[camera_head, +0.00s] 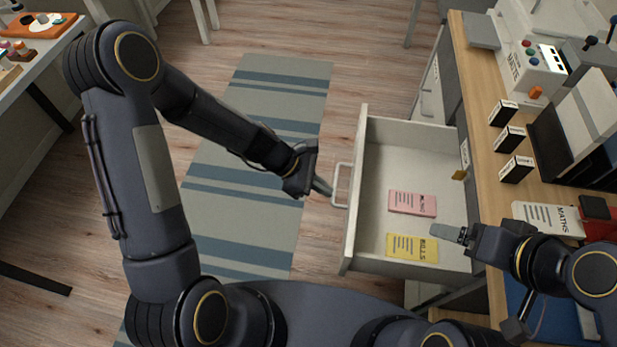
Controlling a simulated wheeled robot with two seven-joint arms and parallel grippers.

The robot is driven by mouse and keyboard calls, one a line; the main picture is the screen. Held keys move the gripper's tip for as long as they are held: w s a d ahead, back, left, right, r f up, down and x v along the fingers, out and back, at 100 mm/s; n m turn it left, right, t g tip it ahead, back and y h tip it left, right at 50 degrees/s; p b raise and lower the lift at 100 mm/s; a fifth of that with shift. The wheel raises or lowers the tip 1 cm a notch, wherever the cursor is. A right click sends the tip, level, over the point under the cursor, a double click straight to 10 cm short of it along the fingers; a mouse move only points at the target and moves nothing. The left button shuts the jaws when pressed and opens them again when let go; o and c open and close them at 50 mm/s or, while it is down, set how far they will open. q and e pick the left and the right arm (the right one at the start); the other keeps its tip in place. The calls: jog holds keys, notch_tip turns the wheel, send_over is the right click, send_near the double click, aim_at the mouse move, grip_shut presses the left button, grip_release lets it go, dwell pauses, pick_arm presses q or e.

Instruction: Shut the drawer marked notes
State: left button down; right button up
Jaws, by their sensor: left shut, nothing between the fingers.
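A white drawer (352,230) stands pulled out from the desk, its front facing left, with a pale bar handle (336,186) on it. A pink card (412,203) and a yellow card (412,247) marked BILLS lie inside. I cannot read a notes mark on the drawer. My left gripper (322,187) is shut and empty, with its tips at or just beside the handle; I cannot tell whether they touch. My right gripper (447,234) shows above the drawer's near right part, and its finger gap is not clear.
The wooden desk top (480,95) on the right carries several small labelled boxes (509,139), a MATHS booklet (548,219) and a machine (538,62). A striped rug (240,190) covers floor left of the drawer. A side table (40,62) stands at the upper left.

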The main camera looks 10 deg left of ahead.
pick_arm(q)
jog(key=shift+d, duration=2)
jog(key=shift+d, duration=0.15)
